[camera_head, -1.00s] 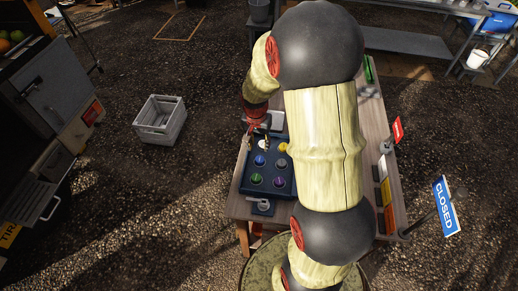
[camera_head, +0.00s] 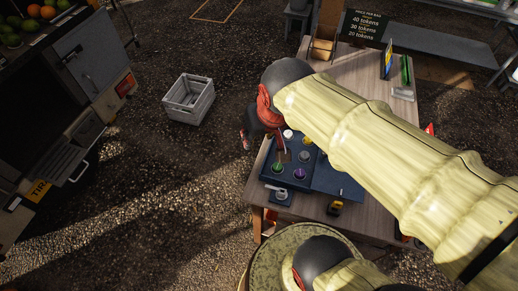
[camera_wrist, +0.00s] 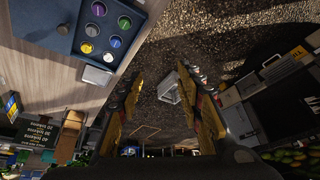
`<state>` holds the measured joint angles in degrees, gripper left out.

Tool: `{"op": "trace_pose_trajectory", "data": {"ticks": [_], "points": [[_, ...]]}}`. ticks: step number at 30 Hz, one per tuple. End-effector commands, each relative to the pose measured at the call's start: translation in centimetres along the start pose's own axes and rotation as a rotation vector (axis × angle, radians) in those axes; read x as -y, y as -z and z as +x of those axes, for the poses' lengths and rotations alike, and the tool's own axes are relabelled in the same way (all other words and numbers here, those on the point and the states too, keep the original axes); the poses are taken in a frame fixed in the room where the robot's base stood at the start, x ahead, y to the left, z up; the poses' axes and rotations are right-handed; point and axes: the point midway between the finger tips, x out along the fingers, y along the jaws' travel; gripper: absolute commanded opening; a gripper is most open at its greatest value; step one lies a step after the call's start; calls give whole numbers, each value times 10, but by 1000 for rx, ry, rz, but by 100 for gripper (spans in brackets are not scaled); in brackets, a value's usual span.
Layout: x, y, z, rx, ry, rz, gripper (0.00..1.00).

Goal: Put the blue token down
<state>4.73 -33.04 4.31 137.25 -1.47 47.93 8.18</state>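The blue token (camera_wrist: 115,41) sits in a slot of the dark blue tray (camera_wrist: 62,40), among green, purple, grey, yellow and white tokens. In the head view the tray (camera_head: 266,180) stands on the wooden table, and a finger of my gripper seems to hide the blue token. My gripper (camera_wrist: 162,78) is open, with nothing between its fingers. In the head view my gripper (camera_head: 263,143) is at the tray's left side, above and partly beyond the table edge. The gap between gripper and tray is hard to judge.
A grey crate (camera_head: 188,103) stands on the gravel left of the table (camera_head: 330,216). A price sign (camera_head: 365,27) stands at the table's back. A grey cabinet (camera_head: 88,58) is far left. Gravel between crate and table is free.

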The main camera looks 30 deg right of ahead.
Motion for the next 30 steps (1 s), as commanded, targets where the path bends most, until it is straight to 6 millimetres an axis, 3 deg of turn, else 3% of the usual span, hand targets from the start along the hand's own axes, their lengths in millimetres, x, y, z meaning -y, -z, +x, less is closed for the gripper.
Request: {"op": "trace_pose_trajectory", "data": {"ticks": [3,9,30], "points": [[13,-22,-24,-44,33,-102,36],[20,-42,-40,-76,58,-191,36],[21,-46,-37,-78,60,-199,34]]}}
